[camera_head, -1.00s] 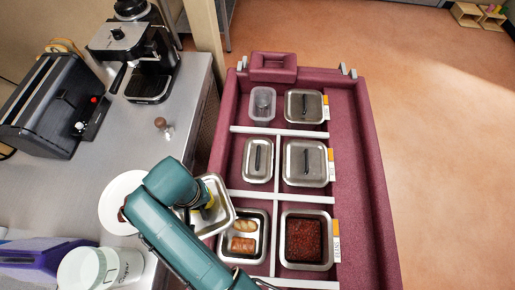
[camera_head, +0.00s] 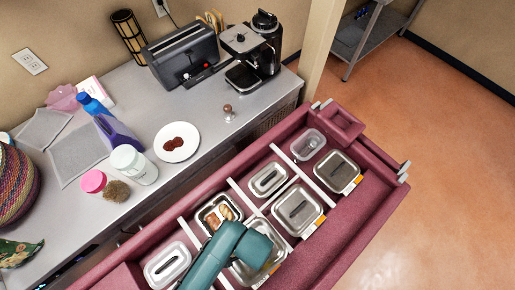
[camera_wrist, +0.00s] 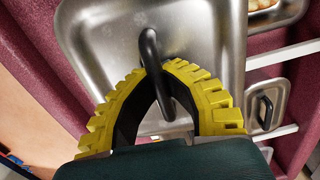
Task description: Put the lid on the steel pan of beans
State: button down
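A steel lid (camera_wrist: 100,38) with a black loop handle (camera_wrist: 149,46) fills the middle of the wrist view. My gripper (camera_wrist: 158,72) has its yellow ribbed fingers closed around that handle. In the head view, my gripper and arm cover much of the lid (camera_head: 275,259), over the cart place beside the open pan of sausages. The steel pan of beans is hidden beneath the lid and my arm. I cannot tell whether the lid rests flat on its rim.
The maroon cart (camera_head: 345,232) has white dividers. The open sausage pan (camera_head: 207,217) is just left of my gripper; lidded pans (camera_head: 298,210) and a clear container (camera_head: 308,144) stand farther along. The counter holds a plate (camera_head: 177,153), bottles and a coffee machine.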

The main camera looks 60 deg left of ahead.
jog(key=shift+s+d+r+n+p, duration=0.2)
jog(key=shift+s+r+n+p, duration=0.1)
jog(key=shift+s+r, duration=0.75)
jog(key=shift+s+d+f, duration=0.1)
jog(key=shift+s+f, duration=0.1)
jog(key=shift+s, duration=0.2)
notch_tip(320, 180, down, 10)
jog(key=b, duration=0.1)
jog(key=shift+f+b, duration=0.35)
jog(key=shift+f, duration=0.15)
jog(key=c, duration=1.2)
grip_release()
jog(key=shift+r, duration=0.1)
